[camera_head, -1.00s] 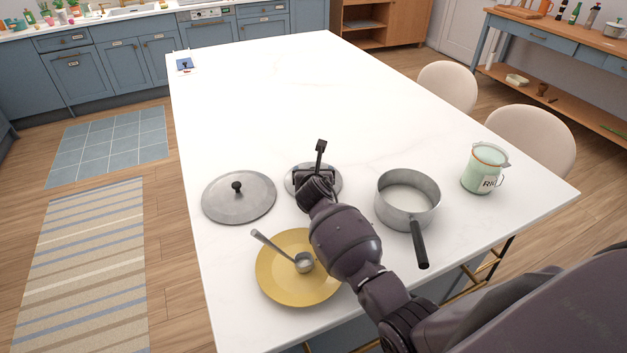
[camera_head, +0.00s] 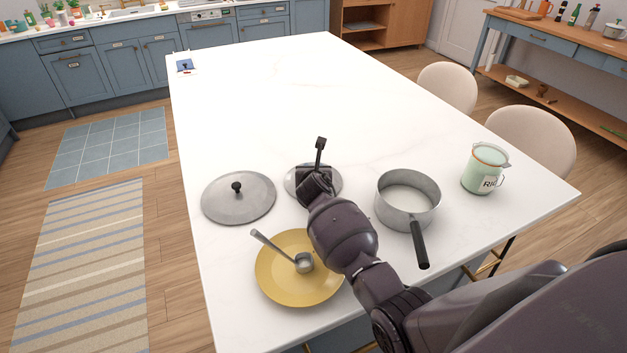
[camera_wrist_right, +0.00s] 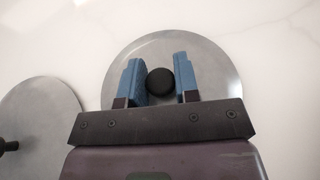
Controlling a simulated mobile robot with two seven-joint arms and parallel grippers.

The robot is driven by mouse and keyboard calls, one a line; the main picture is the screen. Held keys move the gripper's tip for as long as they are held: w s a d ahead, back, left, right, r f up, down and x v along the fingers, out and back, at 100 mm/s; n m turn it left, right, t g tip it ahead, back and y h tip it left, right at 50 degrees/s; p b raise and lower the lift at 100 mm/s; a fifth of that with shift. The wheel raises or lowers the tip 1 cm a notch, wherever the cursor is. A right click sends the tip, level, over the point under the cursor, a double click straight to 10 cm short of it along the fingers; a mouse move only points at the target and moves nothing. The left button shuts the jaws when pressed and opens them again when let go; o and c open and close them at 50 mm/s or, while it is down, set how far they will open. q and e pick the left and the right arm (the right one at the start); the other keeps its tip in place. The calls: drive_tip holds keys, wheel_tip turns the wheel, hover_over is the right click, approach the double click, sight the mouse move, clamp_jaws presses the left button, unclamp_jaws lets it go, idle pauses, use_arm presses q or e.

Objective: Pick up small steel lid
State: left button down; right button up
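The small steel lid (camera_head: 333,187) lies flat on the white island top, partly covered by my right gripper (camera_head: 314,173). In the right wrist view the small steel lid (camera_wrist_right: 215,62) fills the middle, with its round black knob (camera_wrist_right: 159,81) between the two blue fingers of my right gripper (camera_wrist_right: 157,62). The fingers are open. A clear gap shows between the knob and the right finger; the left finger is very close to the knob, and I cannot tell whether it touches. My left gripper is not in view.
A larger steel lid (camera_head: 252,205) lies just left of the small one. A yellow plate (camera_head: 283,290) with a ladle (camera_head: 303,262) is at the near edge. A saucepan (camera_head: 407,218) and a green jug (camera_head: 480,170) stand to the right.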

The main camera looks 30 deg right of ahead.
drive_tip(key=shift+s+f, duration=0.1)
drive_tip(key=shift+f, duration=0.15)
drive_tip(key=shift+c, duration=1.3)
